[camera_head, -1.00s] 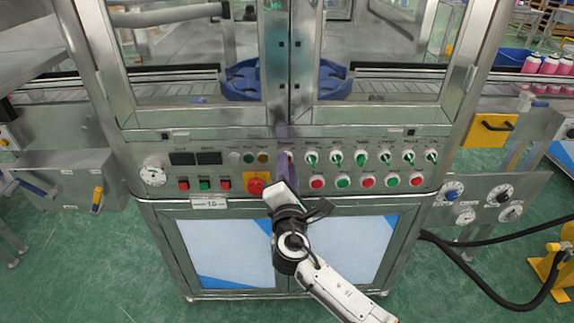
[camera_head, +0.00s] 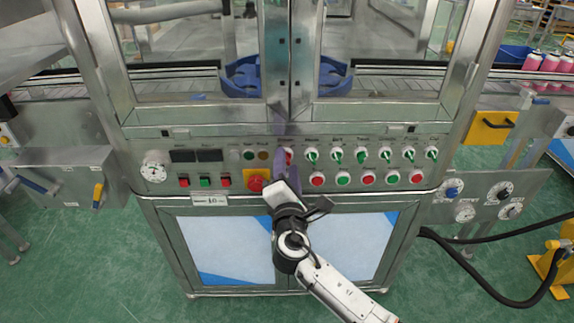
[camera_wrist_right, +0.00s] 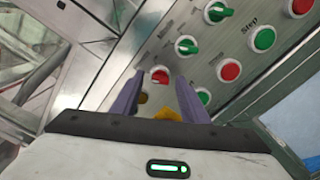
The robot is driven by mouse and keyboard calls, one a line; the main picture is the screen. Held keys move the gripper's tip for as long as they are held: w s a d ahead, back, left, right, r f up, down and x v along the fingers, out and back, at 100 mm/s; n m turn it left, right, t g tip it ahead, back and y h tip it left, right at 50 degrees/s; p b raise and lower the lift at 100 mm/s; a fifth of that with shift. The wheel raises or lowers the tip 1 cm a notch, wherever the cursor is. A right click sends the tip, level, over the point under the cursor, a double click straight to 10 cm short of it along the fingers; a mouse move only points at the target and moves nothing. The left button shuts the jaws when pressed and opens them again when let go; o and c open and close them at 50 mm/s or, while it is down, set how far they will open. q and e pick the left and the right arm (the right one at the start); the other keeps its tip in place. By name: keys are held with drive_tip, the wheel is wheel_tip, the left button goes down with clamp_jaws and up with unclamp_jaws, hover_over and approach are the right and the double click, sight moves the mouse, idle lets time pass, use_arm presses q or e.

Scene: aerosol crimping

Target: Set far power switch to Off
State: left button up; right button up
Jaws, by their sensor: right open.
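A small red switch (camera_head: 289,154) sits at the left end of the row of green rotary switches on the machine's front panel. It is partly hidden by my right gripper in the head view. In the right wrist view the red switch (camera_wrist_right: 159,75) shows between the two purple fingertips. My right gripper (camera_head: 284,165) is in front of the panel with its fingers pointing at this switch. It is open, with one finger on each side of the switch in the wrist view (camera_wrist_right: 160,83). I cannot tell whether the fingers touch it. My left gripper is not in view.
Green rotary switches (camera_head: 362,156) run to the right, with red and green push buttons (camera_head: 342,179) below. A red emergency button on a yellow plate (camera_head: 256,182) is close on the left. Glass doors with metal frames (camera_head: 292,60) rise above the panel.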

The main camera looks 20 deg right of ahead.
drive_tip(key=v, duration=1)
drive_tip(key=shift+w, duration=0.1)
drive_tip(key=s+d+f+m+g, duration=0.9)
drive_tip(key=s+f+m, duration=0.35)
drive_tip(key=s, duration=0.25)
drive_tip(key=s+a+f+m+g+y, duration=0.25)
drive_tip(key=s+m+g+y, duration=0.35)
drive_tip(key=s, duration=0.9)
drive_tip(key=w+a+f+t, duration=0.2)
drive_tip(key=a+f+t, duration=0.1)
drive_tip(key=f, duration=0.2)
drive_tip(key=w+a+f+t+y, duration=0.1)
drive_tip(key=w+a+f+t, duration=0.1)
drive_tip(key=f, duration=0.3)
drive_tip(key=shift+w+a+f+t+y, duration=0.25)
drive_tip(key=shift+a+f+t+y, duration=0.05)
drive_tip(key=shift+a+t, duration=0.3)
